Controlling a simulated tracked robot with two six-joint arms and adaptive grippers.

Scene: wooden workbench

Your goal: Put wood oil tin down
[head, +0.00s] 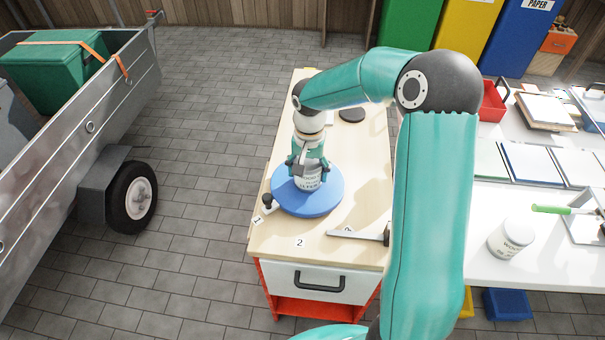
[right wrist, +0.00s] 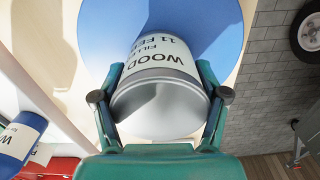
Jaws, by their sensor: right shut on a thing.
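My right gripper (head: 308,168) is shut on a pale grey-white tin (head: 308,182) with dark lettering that starts "WOOD". The tin is upright over the blue round disc (head: 325,196) on the wooden workbench top; I cannot tell whether its base touches the disc. In the right wrist view the fingers (right wrist: 160,100) grip both sides of the tin (right wrist: 162,85), its grey end toward the camera and the blue disc (right wrist: 215,25) behind. The label is partly hidden by the rim and fingers. My left gripper is not in view.
On the bench are a metal try square (head: 355,235), a black knob (head: 267,201), a dark disc (head: 352,115) and number cards (head: 300,243). Another tin marked "WOO" (head: 512,238) stands on the white table at right. A trailer (head: 80,130) is at left.

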